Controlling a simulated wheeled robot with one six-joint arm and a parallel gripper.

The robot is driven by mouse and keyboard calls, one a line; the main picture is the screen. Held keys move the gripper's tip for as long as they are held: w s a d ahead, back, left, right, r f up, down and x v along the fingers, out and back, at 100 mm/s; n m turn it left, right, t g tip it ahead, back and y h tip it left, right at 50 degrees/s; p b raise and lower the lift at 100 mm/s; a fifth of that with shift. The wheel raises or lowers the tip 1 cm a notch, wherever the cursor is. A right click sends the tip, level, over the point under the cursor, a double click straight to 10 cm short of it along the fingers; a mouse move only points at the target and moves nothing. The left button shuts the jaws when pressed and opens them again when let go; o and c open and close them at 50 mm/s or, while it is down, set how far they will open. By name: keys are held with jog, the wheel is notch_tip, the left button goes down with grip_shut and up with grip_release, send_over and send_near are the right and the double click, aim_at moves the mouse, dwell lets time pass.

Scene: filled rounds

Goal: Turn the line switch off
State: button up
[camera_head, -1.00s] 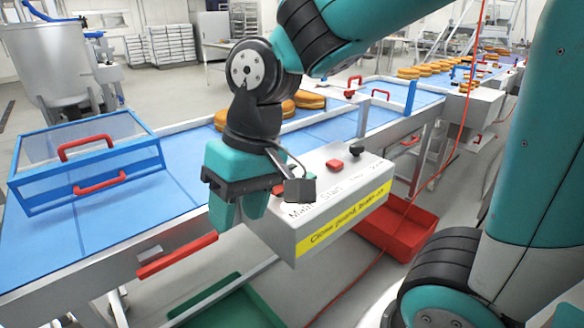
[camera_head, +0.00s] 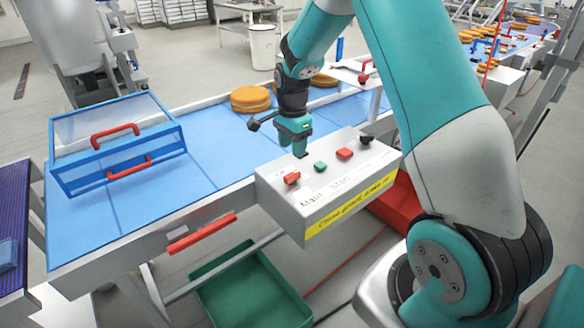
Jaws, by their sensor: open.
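A light grey control box (camera_head: 290,217) with a yellow label strip stands at the front edge of the blue conveyor. On its top, from left to right, are a red switch (camera_head: 291,178) by the word "Main", a green button (camera_head: 320,166) by "Start", a red button (camera_head: 345,154) and a black knob (camera_head: 365,139). My teal gripper (camera_head: 300,152) points down at the back edge of the box, behind the red switch and green button. It is open and looks empty; its fingers overlap in this view. I cannot tell whether it touches the box.
A blue-framed clear guard (camera_head: 117,150) with red handles sits on the conveyor (camera_head: 170,190) at left. Round cakes (camera_head: 250,99) lie behind my gripper. A red bar (camera_head: 202,233) juts from the conveyor's front. A green crate (camera_head: 250,290) and a red crate (camera_head: 398,205) are below.

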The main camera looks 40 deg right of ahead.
aim_at(292, 174)
notch_tip(292, 174, down, 9)
jog(key=shift+f+p, duration=0.15)
jog(key=shift+p, duration=0.95)
grip_shut()
